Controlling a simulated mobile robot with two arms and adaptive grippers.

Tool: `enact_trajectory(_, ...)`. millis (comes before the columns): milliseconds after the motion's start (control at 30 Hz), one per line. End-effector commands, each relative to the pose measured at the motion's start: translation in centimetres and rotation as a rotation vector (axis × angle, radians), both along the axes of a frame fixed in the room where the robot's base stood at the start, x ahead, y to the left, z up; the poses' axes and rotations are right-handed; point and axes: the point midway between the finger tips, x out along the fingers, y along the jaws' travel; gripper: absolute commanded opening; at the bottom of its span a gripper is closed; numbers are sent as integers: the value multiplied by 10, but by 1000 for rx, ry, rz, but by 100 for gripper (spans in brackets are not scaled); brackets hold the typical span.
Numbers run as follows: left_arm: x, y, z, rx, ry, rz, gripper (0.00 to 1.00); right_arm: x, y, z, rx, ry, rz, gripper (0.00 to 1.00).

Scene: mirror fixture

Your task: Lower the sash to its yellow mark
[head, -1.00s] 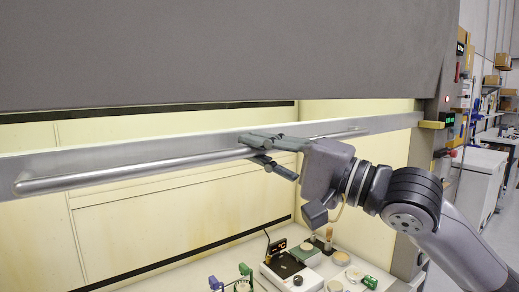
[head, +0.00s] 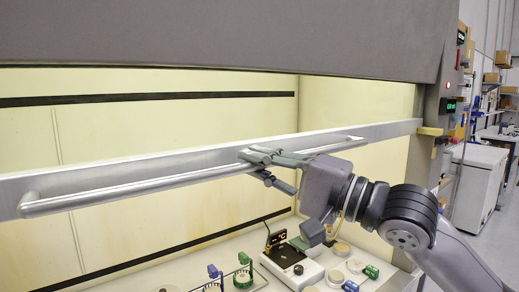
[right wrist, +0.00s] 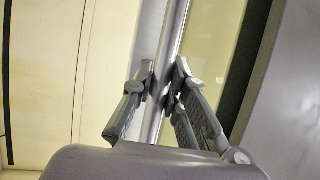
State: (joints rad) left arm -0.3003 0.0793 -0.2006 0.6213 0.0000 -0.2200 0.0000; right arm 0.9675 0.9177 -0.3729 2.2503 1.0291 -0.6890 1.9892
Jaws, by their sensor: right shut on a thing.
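The sash shows as a pale metal rail (head: 110,176) across the front of a cream-lined cabinet, with clear space or glass above it. A long round handle bar (head: 130,190) runs along the rail. My right gripper (head: 257,165) is shut around this bar, right of its middle. The right wrist view shows the bar (right wrist: 173,45) between the fingers (right wrist: 163,88). A yellow block (head: 430,131) sits at the rail's right end; I cannot tell whether it is the mark. My left gripper is out of view.
A grey hood panel (head: 230,35) hangs above the opening. Inside, a white hotplate (head: 292,267), small dishes and green and blue fittings (head: 228,276) stand on the worktop below the rail. A right post (head: 440,105) carries a green display. Shelves stand at the far right.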

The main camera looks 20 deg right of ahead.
Motion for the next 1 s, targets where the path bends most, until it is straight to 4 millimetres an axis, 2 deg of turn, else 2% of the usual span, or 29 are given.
enact_trajectory(33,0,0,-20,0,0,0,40,0,1,-28,-2,7,3,0)
enact_trajectory(200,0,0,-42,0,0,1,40,0,1,-62,1,1,2,0)
enact_trajectory(300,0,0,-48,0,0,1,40,-1,0,-72,0,-2,1,0)
enact_trajectory(700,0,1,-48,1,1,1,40,-1,-1,-71,2,-9,-1,0)
enact_trajectory(733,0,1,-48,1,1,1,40,-1,-1,-71,2,-9,-1,16)
enact_trajectory(1000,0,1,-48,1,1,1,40,-1,-1,-71,3,-8,-1,34)
